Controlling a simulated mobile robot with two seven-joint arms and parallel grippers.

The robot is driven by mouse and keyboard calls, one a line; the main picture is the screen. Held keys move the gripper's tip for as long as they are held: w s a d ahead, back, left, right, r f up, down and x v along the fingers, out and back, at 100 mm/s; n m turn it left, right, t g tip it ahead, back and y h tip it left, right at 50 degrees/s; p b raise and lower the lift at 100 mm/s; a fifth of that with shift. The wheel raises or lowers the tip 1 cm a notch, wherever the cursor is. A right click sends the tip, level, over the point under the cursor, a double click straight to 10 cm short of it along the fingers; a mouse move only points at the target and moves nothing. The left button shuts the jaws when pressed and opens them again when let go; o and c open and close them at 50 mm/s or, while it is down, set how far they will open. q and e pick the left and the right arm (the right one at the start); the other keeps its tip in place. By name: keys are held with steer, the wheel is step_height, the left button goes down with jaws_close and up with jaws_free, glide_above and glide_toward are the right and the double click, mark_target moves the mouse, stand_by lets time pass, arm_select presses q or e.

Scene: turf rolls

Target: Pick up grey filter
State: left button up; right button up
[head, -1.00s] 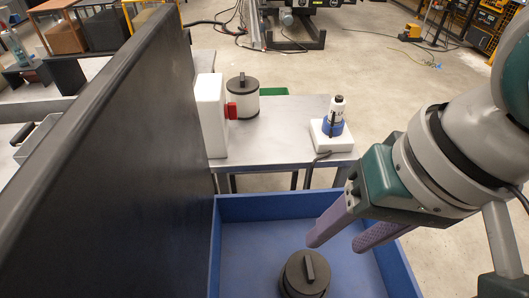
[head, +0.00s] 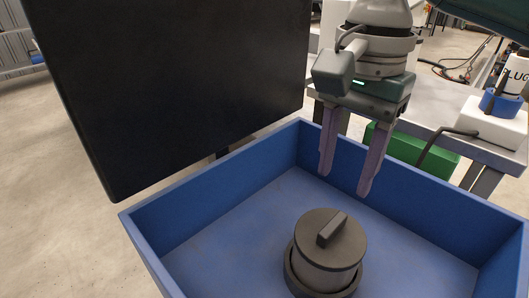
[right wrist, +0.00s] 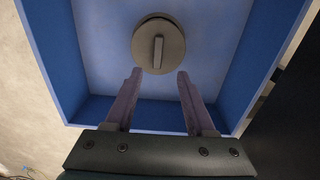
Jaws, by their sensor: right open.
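The grey filter (head: 328,250) stands upright in the blue bin (head: 205,189), a round canister with a dark lid and a raised bar handle. Its base sits in a dark ring. My right gripper (head: 344,185) is open and empty, its purple fingers pointing down above the back of the bin, behind and above the filter. In the right wrist view the filter lid (right wrist: 158,44) lies ahead of the two open fingertips (right wrist: 159,72), with its handle roughly centred between them. The fingers do not touch it. My left gripper is not in view.
A large black panel (head: 170,85) stands upright behind the bin at left. A grey table (head: 440,115) behind at right holds a white block with a blue-banded bottle (head: 502,103). A green box (head: 412,148) is beneath. The bin floor around the filter is clear.

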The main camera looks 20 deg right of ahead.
steer(key=b, duration=0.1)
glide_above(334, 223)
steer(key=f, duration=0.4)
steer(key=shift+w+f, duration=0.25)
steer(key=shift+w, duration=0.15)
steer(key=f+b, duration=0.1)
steer(key=f, duration=0.1)
steer(key=s+f+b, duration=0.1)
steer(key=f, duration=0.1)
steer(key=shift+f, duration=0.3)
steer(key=shift+w+f, duration=0.1)
steer(key=shift+f, duration=0.2)
jaws_close()
